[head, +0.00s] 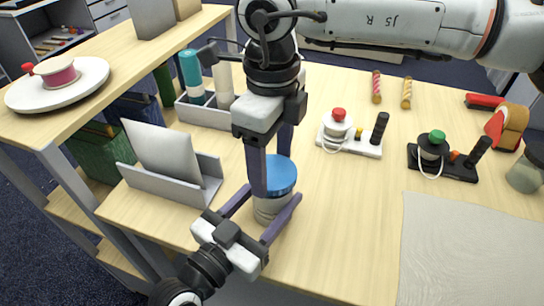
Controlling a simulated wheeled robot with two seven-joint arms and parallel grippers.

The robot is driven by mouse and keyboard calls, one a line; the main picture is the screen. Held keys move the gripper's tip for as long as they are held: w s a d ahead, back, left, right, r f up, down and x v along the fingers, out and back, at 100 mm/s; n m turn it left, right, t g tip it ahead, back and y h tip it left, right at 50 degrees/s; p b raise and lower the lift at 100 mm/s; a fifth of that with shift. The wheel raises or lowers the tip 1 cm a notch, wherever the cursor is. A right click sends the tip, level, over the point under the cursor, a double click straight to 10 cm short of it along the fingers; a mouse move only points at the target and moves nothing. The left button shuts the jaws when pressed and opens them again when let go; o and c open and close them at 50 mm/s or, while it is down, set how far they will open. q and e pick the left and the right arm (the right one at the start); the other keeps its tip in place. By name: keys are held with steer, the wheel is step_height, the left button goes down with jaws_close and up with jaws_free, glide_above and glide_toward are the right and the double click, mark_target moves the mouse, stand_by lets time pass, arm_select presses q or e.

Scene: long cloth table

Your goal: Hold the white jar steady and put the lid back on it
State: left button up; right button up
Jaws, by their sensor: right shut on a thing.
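The white jar (268,212) stands near the front edge of the table, its body mostly hidden by gripper fingers. The blue lid (283,172) is at the top of the jar; I cannot tell whether it rests on the rim or is slightly above it. My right gripper (271,170) points down from above and is shut on the lid, one finger in front and one behind. My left gripper (274,193) reaches in low from the front, its spread fingers on either side of the jar body. Whether they touch the jar is unclear.
A grey holder (168,185) with a white panel stands left of the jar. A light tray (207,114) with bottles is behind it. A white stand (350,145) and a black stand (446,166) are to the right. A pale cloth (470,250) lies front right.

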steer(key=shift+f, duration=0.6)
steer(key=shift+f, duration=0.6)
